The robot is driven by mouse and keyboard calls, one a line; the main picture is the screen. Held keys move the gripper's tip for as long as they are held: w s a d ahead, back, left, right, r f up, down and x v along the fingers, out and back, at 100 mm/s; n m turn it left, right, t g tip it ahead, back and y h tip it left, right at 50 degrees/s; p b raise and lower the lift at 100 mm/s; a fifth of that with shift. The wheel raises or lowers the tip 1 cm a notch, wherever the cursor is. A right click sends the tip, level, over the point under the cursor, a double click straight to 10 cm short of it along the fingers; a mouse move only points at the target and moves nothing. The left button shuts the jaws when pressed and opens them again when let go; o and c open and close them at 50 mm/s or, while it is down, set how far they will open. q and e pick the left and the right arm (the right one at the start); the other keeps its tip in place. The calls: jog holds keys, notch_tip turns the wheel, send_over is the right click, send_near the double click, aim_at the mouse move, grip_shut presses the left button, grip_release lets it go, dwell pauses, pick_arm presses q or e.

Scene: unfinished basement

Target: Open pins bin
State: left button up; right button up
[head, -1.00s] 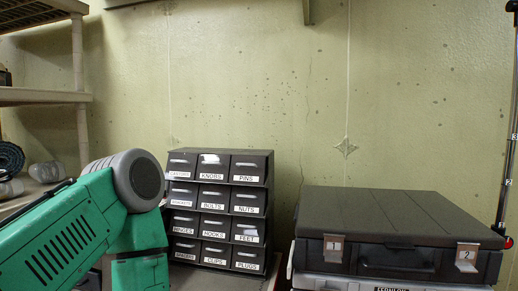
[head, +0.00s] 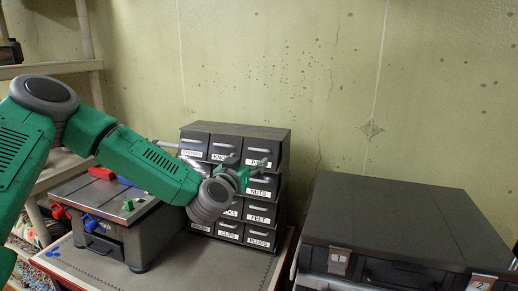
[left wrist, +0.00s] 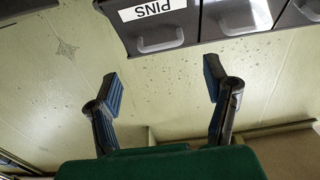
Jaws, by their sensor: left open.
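The pins bin (head: 262,146) is the dark drawer at the top right of a small drawer cabinet (head: 245,131). In the head view its front looks level with its neighbours, and my gripper partly covers its label. In the left wrist view the pins bin (left wrist: 160,38) shows upside down at the top, with its white label and curved grey handle. My left gripper (head: 243,166) is in front of the cabinet's upper rows. In the left wrist view the left gripper (left wrist: 160,80) is open and empty, its fingers apart on either side below the handle. My right gripper is not in view.
Other labelled drawers fill the cabinet, including nuts (head: 262,189) and plugs (head: 260,237). A grey box with coloured parts (head: 105,215) stands left on the bench, below my arm. A large dark case (head: 400,220) stands at the right. A plain wall is behind.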

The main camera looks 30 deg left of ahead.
aim_at(258, 151)
pick_arm(q)
jog(key=x, duration=0.9)
jog(key=shift+f+p, duration=0.1)
jog(key=shift+p, duration=0.3)
jog(key=shift+d, duration=0.1)
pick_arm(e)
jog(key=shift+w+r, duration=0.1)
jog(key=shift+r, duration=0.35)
